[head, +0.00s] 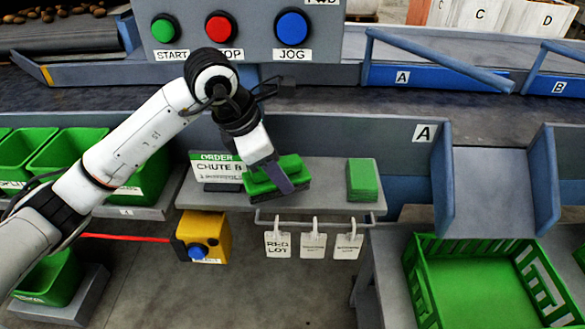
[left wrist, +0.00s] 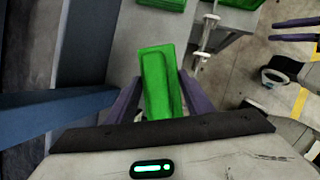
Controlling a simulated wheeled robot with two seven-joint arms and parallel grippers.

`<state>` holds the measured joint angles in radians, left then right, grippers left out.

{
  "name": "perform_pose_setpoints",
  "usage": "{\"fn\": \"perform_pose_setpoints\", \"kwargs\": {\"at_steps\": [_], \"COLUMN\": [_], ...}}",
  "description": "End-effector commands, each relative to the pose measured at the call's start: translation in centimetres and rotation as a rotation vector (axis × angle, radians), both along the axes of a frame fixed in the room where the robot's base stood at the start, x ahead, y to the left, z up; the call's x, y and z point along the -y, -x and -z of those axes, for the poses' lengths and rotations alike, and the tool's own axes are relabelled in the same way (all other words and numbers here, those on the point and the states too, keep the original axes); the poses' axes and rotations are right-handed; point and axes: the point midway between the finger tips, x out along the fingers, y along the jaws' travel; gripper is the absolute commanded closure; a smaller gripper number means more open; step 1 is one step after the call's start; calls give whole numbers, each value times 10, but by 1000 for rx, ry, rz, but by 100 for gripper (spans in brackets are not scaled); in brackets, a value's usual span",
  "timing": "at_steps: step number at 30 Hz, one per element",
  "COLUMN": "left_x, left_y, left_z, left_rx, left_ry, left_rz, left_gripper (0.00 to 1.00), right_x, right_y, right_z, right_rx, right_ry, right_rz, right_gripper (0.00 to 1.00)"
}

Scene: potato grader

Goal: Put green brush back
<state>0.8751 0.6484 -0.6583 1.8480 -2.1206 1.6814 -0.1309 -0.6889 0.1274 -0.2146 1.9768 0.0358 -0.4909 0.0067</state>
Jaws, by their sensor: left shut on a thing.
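The green brush (head: 290,163) has a green back and a dark underside. It is between the fingers of my left gripper (head: 275,177), which is shut on it. In the left wrist view the green brush (left wrist: 160,75) stands out between the two purple fingers. In the head view it is over the grey shelf (head: 335,200), right of the ORDER card; I cannot tell if it touches the shelf. My right gripper is outside the head view; in the left wrist view two parallel purple fingers (left wrist: 295,30), apart and empty, show at the right edge.
A green block (head: 362,180) lies on the shelf's right end. White tags (head: 313,245) hang from a rail below the shelf. The ORDER card (head: 218,172) stands left. A yellow box with a blue button (head: 205,235) is below. A green crate (head: 480,290) stands right.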

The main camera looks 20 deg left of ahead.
Motion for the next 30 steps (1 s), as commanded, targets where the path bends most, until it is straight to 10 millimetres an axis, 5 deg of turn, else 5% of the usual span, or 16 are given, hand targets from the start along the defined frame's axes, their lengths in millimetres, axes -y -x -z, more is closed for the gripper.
{"fn": "perform_pose_setpoints", "kwargs": {"at_steps": [7, 17, 26, 27, 30], "left_x": [21, 22, 21, 21, 21], "left_y": [-30, -30, -31, -31, -31], "left_z": [-1, 33, 36, 36, 36], "left_rx": [1, -2, 2, 1, 1], "left_ry": [1, 1, -1, -1, -1], "left_rz": [1, 0, 0, 0, 0], "left_gripper": [74, 74, 74, 46, 34], "right_x": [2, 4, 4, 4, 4], "right_y": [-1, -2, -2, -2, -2], "right_z": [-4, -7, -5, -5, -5], "right_rx": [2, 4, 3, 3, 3], "right_ry": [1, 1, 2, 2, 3], "right_rz": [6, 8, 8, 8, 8], "right_gripper": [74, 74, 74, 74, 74]}}
